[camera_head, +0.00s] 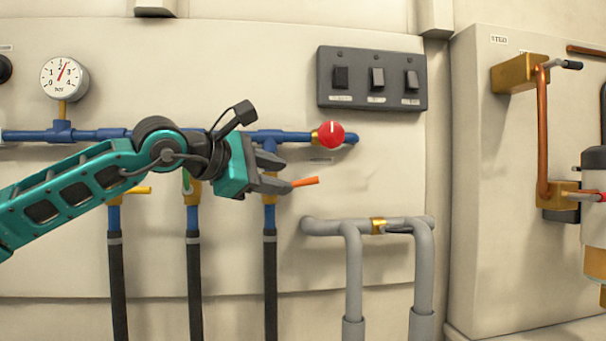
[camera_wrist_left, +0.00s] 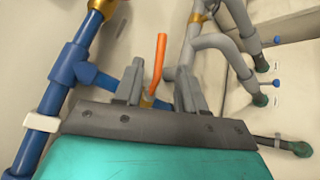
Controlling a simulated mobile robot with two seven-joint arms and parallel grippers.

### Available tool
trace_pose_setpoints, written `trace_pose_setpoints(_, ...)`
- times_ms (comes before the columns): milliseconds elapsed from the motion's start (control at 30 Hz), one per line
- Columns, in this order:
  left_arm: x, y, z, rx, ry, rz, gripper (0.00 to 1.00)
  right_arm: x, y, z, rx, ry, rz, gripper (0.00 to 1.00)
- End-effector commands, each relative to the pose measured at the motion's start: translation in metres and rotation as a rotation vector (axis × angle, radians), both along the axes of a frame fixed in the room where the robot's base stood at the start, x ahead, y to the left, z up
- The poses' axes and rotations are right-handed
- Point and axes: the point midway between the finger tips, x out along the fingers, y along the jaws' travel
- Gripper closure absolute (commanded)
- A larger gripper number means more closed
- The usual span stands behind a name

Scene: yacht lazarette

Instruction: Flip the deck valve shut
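Three small valves with yellow (camera_head: 137,190), green (camera_head: 187,181) and orange (camera_head: 305,182) handles sit on drops under a blue pipe (camera_head: 90,134) in the head view. No readable label shows which is the deck valve. The orange handle sticks out to the right, nearly level, across its vertical drop. My left gripper (camera_head: 282,172) is at this valve, its fingers hiding much of the valve body. In the left wrist view the fingers are apart, and the orange handle (camera_wrist_left: 159,62) shows between them, with gaps on both sides. My right gripper is not in view.
A red round knob (camera_head: 331,134) is just above right of my left gripper. A switch panel (camera_head: 372,79) is higher up. Grey pipes (camera_head: 338,227) with a brass fitting stand below right. A gauge (camera_head: 64,77) is at upper left.

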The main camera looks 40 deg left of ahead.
Motion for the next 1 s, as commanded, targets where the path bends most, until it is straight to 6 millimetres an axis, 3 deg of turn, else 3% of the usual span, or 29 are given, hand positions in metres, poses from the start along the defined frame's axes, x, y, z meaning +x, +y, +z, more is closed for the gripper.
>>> trace_pose_setpoints(200,0.032,-0.003,-0.001,-0.005,0.004,-0.004,0.6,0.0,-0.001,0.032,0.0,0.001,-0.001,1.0)
trace_pose_setpoints(433,0.055,-0.003,-0.008,-0.007,-0.001,-0.002,0.6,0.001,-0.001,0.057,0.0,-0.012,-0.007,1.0)
trace_pose_setpoints(1000,0.068,-0.004,-0.016,-0.002,-0.001,0.0,0.6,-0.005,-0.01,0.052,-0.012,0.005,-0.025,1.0)
